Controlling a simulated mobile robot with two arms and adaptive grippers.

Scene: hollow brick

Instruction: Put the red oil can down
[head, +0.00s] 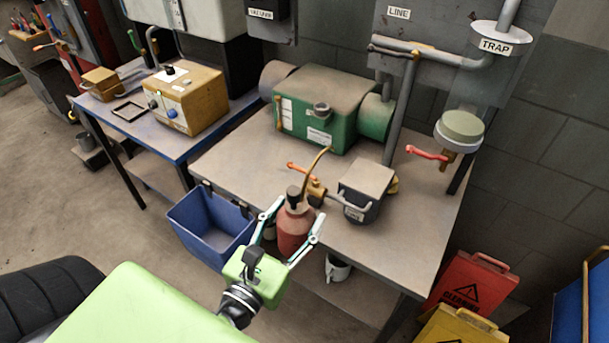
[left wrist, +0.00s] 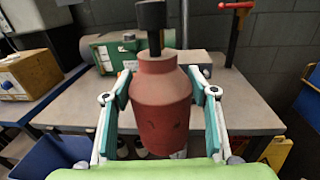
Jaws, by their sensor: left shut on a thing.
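The red oil can (head: 294,228) has a dark cap and a thin curved brass spout. It is upright between the fingers of my left gripper (head: 289,236), which is shut on its body. In the head view it overlaps the front edge of the grey-brown table (head: 243,157); I cannot tell whether its base touches anything. In the left wrist view the can (left wrist: 161,105) fills the middle, between the two fingers of the left gripper (left wrist: 160,110), with the tabletop behind it. My right gripper is not in view.
A green pump (head: 325,105) stands at the table's back. A dark grey box (head: 366,190) and a brass valve (head: 316,192) are just right of the can. A blue bin (head: 211,224) hangs at the front left. The table's left part and right front are bare.

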